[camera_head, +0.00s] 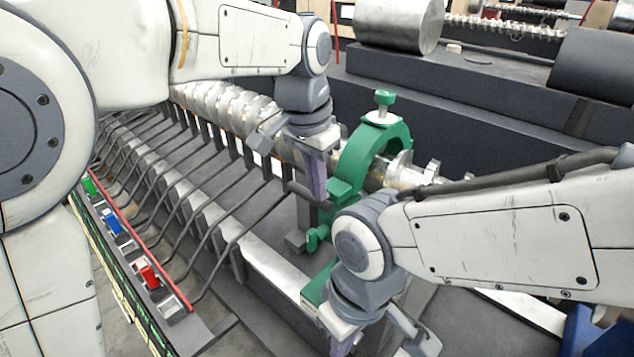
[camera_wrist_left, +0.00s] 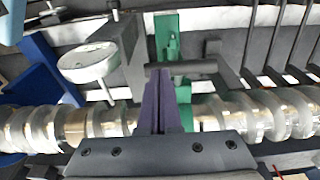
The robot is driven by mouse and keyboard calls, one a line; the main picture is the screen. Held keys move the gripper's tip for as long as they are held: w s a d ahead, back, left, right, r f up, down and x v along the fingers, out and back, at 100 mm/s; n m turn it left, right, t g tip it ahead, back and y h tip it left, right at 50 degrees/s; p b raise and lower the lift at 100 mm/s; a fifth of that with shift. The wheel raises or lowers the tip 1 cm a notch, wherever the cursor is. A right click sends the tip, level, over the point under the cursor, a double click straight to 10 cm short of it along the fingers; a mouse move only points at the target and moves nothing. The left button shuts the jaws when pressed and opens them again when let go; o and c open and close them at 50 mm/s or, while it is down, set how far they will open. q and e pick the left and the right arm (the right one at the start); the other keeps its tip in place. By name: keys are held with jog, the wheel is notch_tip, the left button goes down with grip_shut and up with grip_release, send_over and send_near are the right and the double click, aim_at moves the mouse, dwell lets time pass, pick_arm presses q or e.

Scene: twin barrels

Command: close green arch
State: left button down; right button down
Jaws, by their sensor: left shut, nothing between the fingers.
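The green arch (camera_head: 375,146) stands over the silver lobed shaft (camera_head: 236,108), with a green knob on its top. A dark bar sticks out near its front lower end. Green base parts (camera_head: 317,238) show below; I cannot tell whether the arch end meets them. My left gripper (camera_head: 316,190) is shut and empty, with its purple fingers pointing down beside the arch's front end. In the left wrist view, the shut fingers (camera_wrist_left: 165,88) overlap the dark bar and the green parts (camera_wrist_left: 167,38); contact is unclear. My right gripper (camera_head: 370,340) is at the bottom, its fingertips cut off.
Several bent dark rods (camera_head: 190,215) line up left of the arch. A strip with green, blue and red switches (camera_head: 147,272) lies at the lower left. A large metal cylinder (camera_head: 398,24) lies at the back.

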pick_arm(q)
jog(key=shift+f, duration=0.25)
